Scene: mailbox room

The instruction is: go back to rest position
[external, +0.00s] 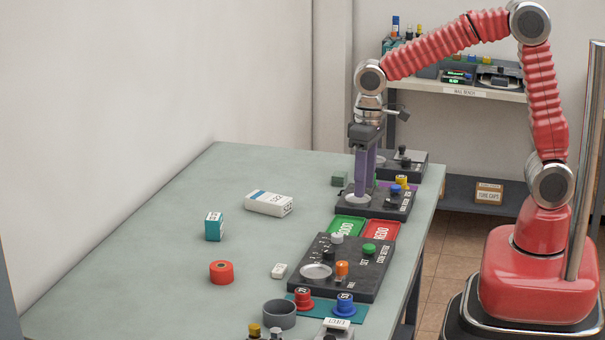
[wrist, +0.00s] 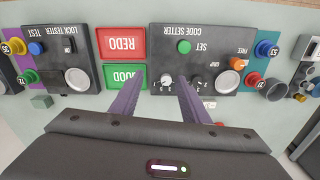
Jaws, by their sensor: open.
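My gripper (external: 366,188) hangs straight down over the right side of the grey-green table (external: 150,230). Its two purple fingers are low over the dark lock tester panel (external: 400,208) in the external view; I cannot tell whether they touch it. In the wrist view my gripper (wrist: 158,95) is open with nothing between its fingers. The green and red trays (wrist: 124,44) and the code setter panel (wrist: 210,50) lie beyond the fingertips there. My arm is bent over the table from the right.
Red and blue knobs (external: 345,305) stand at the front. A shelf (external: 460,90) is behind my arm. The table's left part is mostly clear.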

